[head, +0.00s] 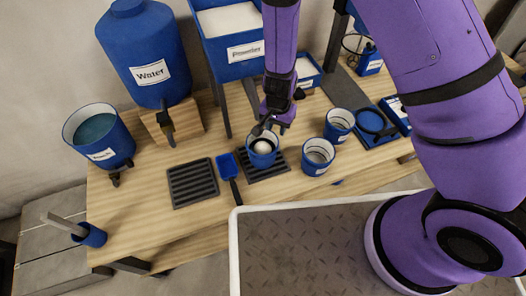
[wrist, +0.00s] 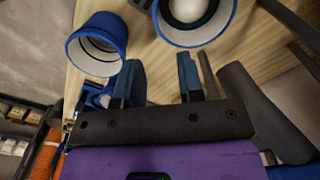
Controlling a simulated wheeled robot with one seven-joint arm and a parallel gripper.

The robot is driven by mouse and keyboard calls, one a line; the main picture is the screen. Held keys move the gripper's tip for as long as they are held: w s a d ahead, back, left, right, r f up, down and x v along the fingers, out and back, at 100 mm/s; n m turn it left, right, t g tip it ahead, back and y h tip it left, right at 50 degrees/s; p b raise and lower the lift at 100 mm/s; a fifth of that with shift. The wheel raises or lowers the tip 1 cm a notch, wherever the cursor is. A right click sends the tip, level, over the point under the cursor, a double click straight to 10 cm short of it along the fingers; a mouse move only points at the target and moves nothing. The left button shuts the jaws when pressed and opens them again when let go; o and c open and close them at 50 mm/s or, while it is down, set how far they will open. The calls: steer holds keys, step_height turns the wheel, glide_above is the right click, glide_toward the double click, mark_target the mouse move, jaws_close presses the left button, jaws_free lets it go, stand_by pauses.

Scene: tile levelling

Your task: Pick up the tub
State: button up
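A small blue tub (head: 262,152) with a pale label and white contents stands upright on a dark slatted mat (head: 268,165) on the wooden bench. My gripper (head: 270,129) is right at its back rim in the head view, partly covering it. In the wrist view the tub (wrist: 193,22) lies just beyond my gripper (wrist: 160,80), whose two fingers are apart with nothing between them. I cannot tell whether a finger touches the rim. Two similar blue tubs, one nearer (head: 318,157) and one farther (head: 339,125), stand to the right. A tub with a white inside (wrist: 97,43) shows upper left in the wrist view.
A Water container (head: 148,55) stands on a wooden block at the back left, with a blue bucket (head: 98,135) beside it. A labelled blue hopper (head: 234,50) stands behind my gripper. A blue scoop (head: 229,168) and an empty slatted mat (head: 193,183) lie to the left.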

mark_target(275, 150)
step_height(275, 150, down, 15)
steer(key=shift+r, duration=0.15)
stand_by(0.6)
jaws_close()
stand_by(1.4)
